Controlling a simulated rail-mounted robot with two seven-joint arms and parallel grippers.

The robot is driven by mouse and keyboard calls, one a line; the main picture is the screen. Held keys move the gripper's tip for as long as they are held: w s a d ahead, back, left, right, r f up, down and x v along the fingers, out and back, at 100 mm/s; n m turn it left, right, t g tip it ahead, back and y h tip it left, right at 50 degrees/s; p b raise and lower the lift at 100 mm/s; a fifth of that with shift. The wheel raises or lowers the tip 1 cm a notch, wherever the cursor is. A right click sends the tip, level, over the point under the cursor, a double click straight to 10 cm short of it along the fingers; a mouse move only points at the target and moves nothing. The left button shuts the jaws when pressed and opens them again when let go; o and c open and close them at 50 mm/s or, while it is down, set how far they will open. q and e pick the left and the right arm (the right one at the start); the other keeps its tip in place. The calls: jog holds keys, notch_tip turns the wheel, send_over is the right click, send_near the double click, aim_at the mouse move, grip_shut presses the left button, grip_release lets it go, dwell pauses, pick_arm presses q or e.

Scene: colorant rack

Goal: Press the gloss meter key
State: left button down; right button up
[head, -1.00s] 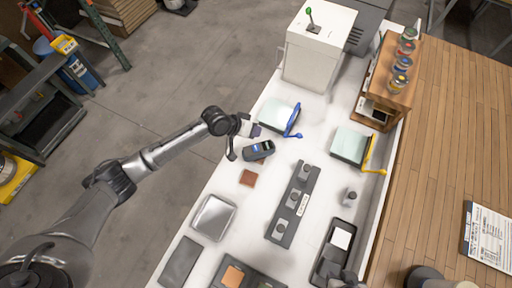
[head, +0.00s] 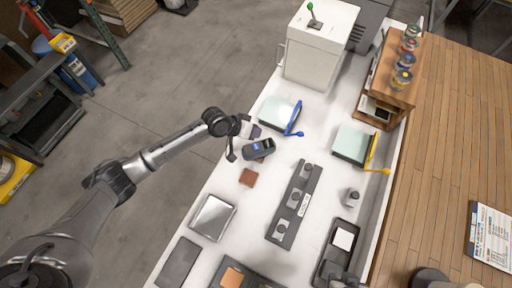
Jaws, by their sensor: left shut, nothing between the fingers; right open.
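The gloss meter appears to be the small dark handheld device (head: 259,149) with a blue-lit face, on the white bench left of centre. My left gripper (head: 232,155) is shut and empty, fingers pointing down, just left of the device. A small gap seems to separate them, but I cannot tell whether they touch. The device's key is too small to make out.
A dark rack with several knobs (head: 294,203) stands right of the device. A brown square (head: 248,177) lies below it. A pale plate with a blue handle (head: 279,112) lies above. A white dispenser (head: 318,50) stands at the back. Bare bench lies between the device and rack.

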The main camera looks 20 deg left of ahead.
aim_at(255, 145)
pick_arm(q)
notch_tip(255, 145, down, 4)
jog(key=b, duration=0.3)
jog(key=shift+f+b, duration=0.8)
jog(key=shift+f, duration=0.4)
dwell(0.4)
dwell(0.6)
jog(key=shift+f, duration=0.4)
